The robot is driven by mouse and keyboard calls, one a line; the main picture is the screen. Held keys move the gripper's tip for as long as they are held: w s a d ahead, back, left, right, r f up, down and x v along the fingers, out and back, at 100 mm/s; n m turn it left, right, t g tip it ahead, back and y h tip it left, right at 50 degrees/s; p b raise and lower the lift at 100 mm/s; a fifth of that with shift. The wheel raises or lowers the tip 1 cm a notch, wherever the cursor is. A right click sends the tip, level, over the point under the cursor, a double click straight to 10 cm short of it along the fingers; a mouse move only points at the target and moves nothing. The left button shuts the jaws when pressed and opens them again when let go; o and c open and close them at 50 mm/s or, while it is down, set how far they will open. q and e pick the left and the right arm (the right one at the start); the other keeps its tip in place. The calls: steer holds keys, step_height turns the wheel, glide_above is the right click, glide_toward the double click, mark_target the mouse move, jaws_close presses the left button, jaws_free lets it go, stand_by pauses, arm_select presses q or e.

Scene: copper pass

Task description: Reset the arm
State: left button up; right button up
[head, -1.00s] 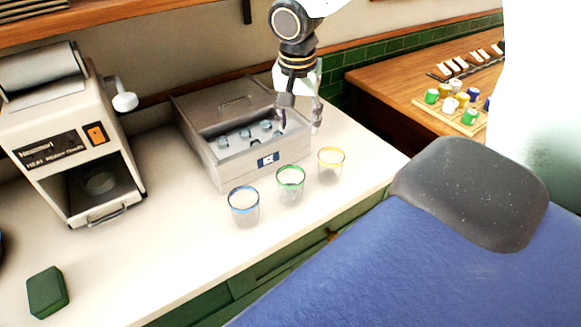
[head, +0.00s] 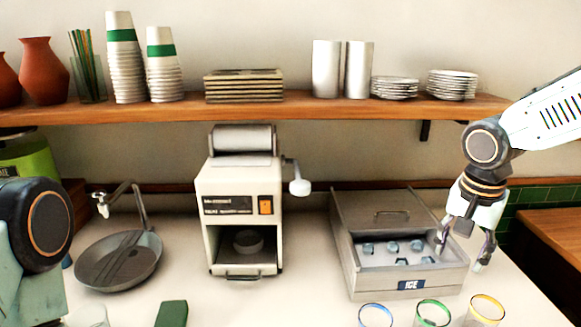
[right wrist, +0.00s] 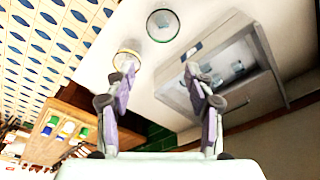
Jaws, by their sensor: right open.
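My right gripper (head: 462,252) is open and empty, hanging at the right edge of the ice box (head: 408,284). Its spread fingers also show in the right wrist view (right wrist: 160,76). The open ice box is grey metal with several ice cubes (head: 393,248) inside. Three clear glasses stand in front of it: blue-rimmed (head: 376,315), green-rimmed (head: 433,313) and yellow-rimmed (head: 485,311). In the right wrist view something small and bluish shows within the green-rimmed glass (right wrist: 162,25). At the far left, only part of my left arm shows; its gripper is out of view.
A white ice shaver (head: 240,215) stands mid-counter, with a pan (head: 118,262) and green block (head: 171,314) to its left. A wooden shelf (head: 300,104) with cups and plates runs above. Bare counter lies between the shaver and ice box.

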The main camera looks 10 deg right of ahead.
steer(key=s+a+f+n+y, duration=0.1)
steer(key=s+a+f+n, duration=0.2)
steer(key=f, duration=0.4)
steer(key=s+a+f+n+g+y, duration=0.1)
steer(key=s+a+f, duration=0.2)
steer(key=a+f, duration=0.3)
steer(key=s+a+f+n+y, duration=0.1)
steer(key=s+a+f, duration=0.25)
steer(key=f, duration=0.35)
steer(key=s+a+f+n+h, duration=0.1)
steer(key=s+f+n, duration=0.3)
steer(key=s, duration=0.5)
steer(key=s+a+f+n+h, duration=0.1)
steer(key=s+f, duration=0.5)
steer(key=s, duration=0.3)
step_height(320, 180, down, 21)
steer(key=b, duration=2)
steer(key=shift+w+r+b, duration=0.2)
steer(key=shift+b, duration=0.2)
steer(key=shift+d+r, duration=0.1)
